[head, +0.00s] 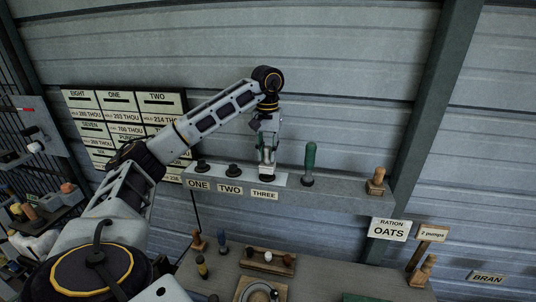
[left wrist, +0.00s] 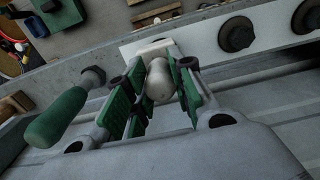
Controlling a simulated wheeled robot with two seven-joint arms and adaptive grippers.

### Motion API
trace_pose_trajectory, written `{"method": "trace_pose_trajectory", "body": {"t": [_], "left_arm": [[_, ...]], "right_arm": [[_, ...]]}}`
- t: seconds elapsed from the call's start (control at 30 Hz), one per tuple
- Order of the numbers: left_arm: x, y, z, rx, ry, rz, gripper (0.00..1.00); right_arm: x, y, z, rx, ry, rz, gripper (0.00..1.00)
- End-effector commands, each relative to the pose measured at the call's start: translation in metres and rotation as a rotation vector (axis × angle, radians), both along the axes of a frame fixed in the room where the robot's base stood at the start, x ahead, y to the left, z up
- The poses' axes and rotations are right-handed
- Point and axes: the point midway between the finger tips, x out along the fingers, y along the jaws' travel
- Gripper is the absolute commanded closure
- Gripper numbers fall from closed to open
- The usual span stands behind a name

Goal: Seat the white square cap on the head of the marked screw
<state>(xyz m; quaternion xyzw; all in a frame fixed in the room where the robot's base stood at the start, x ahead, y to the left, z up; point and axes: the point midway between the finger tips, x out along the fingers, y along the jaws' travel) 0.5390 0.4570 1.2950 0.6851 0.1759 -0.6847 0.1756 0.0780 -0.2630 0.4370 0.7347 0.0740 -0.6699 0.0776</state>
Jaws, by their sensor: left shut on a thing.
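The white square cap (left wrist: 158,80) shows in the left wrist view as a pale rounded knob with a flat white edge at its far end. My left gripper (left wrist: 155,95) is shut on the knob between its green pads. In the head view my left gripper (head: 267,160) points down at the shelf, above the THREE label (head: 264,194). Dark round screw heads stand above the ONE label (head: 202,166) and the TWO label (head: 233,170). The third position is mostly hidden by the gripper; I cannot tell whether the cap touches a screw there. My right gripper is not in view.
A green-handled tool (head: 309,162) stands on the shelf (head: 340,193) just right of the gripper, and a wooden-topped piece (head: 377,182) farther right. A lower bench (head: 325,283) holds a wooden tray (head: 268,262). The corrugated wall is close behind.

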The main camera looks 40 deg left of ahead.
Motion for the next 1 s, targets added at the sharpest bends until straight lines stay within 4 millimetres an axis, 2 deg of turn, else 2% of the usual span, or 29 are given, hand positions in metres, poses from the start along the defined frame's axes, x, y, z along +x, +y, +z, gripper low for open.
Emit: {"method": "trace_pose_trajectory", "body": {"t": [0.3,1.0], "left_arm": [[0.0061,0.0069,0.0003,0.0,0.0,0.0,1.0],[0.0063,0.007,0.0001,0.0,0.0,0.0,1.0]], "right_arm": [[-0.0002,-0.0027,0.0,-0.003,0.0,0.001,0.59],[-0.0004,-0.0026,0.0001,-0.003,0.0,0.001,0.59]]}}
